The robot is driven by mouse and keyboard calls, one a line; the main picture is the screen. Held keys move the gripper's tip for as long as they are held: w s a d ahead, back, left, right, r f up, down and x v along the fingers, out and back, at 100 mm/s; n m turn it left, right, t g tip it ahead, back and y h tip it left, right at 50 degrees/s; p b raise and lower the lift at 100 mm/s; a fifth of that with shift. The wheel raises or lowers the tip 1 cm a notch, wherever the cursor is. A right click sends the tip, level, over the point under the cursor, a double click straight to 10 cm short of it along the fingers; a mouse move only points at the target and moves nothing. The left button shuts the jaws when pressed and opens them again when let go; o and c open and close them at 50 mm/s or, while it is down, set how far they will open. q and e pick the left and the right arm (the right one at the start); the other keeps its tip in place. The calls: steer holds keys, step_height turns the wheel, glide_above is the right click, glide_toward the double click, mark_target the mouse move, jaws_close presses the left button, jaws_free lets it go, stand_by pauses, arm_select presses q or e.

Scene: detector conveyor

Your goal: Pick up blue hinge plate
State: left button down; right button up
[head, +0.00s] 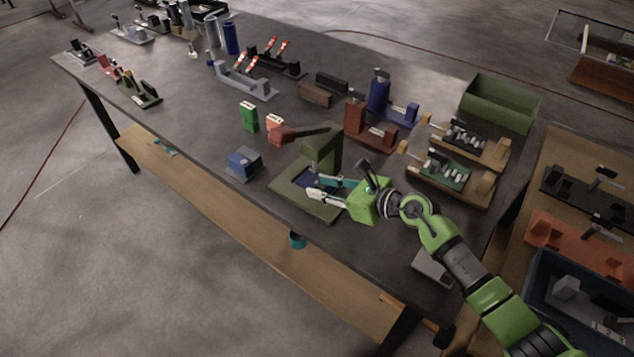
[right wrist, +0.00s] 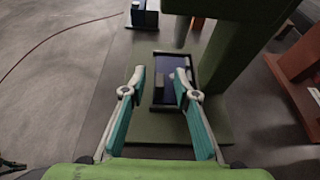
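The blue hinge plate (head: 311,180) is a dark blue flat piece lying in a dark frame on the green base of the green arbor press (head: 322,150). In the right wrist view the plate (right wrist: 166,84) shows between and beyond the fingertips, with a small dark block and a pale spot on it. My right gripper (head: 315,185) reaches in from the right, low over the press base. Its two fingers stand apart with nothing held between them, one on each side of the plate (right wrist: 160,72). Whether they touch it cannot be told. My left gripper is not in view.
The press column (right wrist: 228,45) rises close to the right of the fingers. A blue block (head: 244,164) stands left of the press, and a green box (head: 249,117) behind it. Wooden trays with parts (head: 449,178) stand to the right. The table's front edge is close.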

steer(key=shift+w+a+f, duration=0.15)
steer(key=shift+w+a, duration=0.1)
steer(key=shift+a, duration=0.05)
steer(key=shift+c, duration=0.4)
jaws_close()
